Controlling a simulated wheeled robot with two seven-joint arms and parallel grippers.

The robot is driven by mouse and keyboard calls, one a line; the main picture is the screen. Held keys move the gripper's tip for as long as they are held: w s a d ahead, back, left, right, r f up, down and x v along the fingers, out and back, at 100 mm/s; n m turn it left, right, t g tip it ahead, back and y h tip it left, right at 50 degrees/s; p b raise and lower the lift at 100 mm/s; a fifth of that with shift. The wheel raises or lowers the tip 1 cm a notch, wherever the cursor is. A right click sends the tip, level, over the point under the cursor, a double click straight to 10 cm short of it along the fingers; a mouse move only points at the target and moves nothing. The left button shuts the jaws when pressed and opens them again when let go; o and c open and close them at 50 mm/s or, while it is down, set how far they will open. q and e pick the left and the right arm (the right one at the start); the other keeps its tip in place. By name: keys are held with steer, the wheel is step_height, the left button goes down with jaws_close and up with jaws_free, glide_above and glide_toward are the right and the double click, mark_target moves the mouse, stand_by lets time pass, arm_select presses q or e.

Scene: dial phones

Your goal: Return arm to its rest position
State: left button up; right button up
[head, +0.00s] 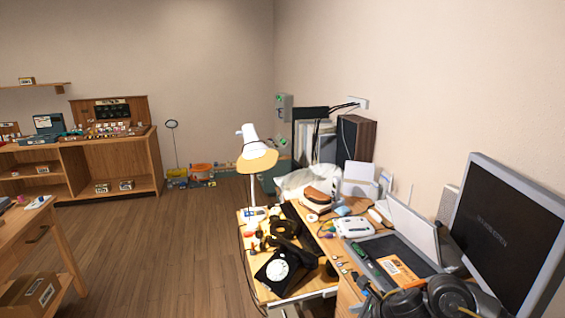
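A black dial phone (272,276) with a white round dial sits on the small wooden side table (243,219) in the lower middle of the head view. More black parts lie on the table behind it, too small to tell apart. Neither of my grippers can be made out in the head view, so whether they are open or shut does not show.
A lamp (258,160) rises above the side table. The desk at right holds a monitor (508,235), a white router (353,227) and dark round headphone-like items (452,298). A shelf unit (110,165) stands far left. The wooden floor (170,260) between is clear.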

steer(key=s+a+f+m+t+y, duration=0.1)
steer(key=s+a+f+m+t, duration=0.1)
steer(key=s+a+m, duration=0.85)
steer(key=s+d+f+m+g+h, duration=0.1)
steer(key=s+d+f+m+h, duration=0.15)
steer(key=s+d+m, duration=0.65)
steer(key=s+d+f+m+g+h, duration=0.25)
steer(key=s+m, duration=0.35)
steer(key=m, duration=0.8)
steer(key=s+d+f+m+g+h, duration=0.1)
steer(key=s+d+f+m, duration=0.2)
steer(key=s+d+m, duration=0.55)
step_height(320, 180, down, 34)
steer(key=s+a+m+g+b, duration=0.1)
steer(key=a+m+g+b, duration=0.15)
steer(key=b, duration=0.35)
steer(key=s+d+f+b, duration=0.1)
steer(key=s+d+f, duration=0.1)
steer(key=s+f, duration=0.5)
steer(key=s+d+f+b, duration=0.2)
steer(key=s+f, duration=0.6)
steer(key=f, duration=0.2)
steer(key=shift+s+f, duration=0.15)
steer(key=shift+f, duration=0.1)
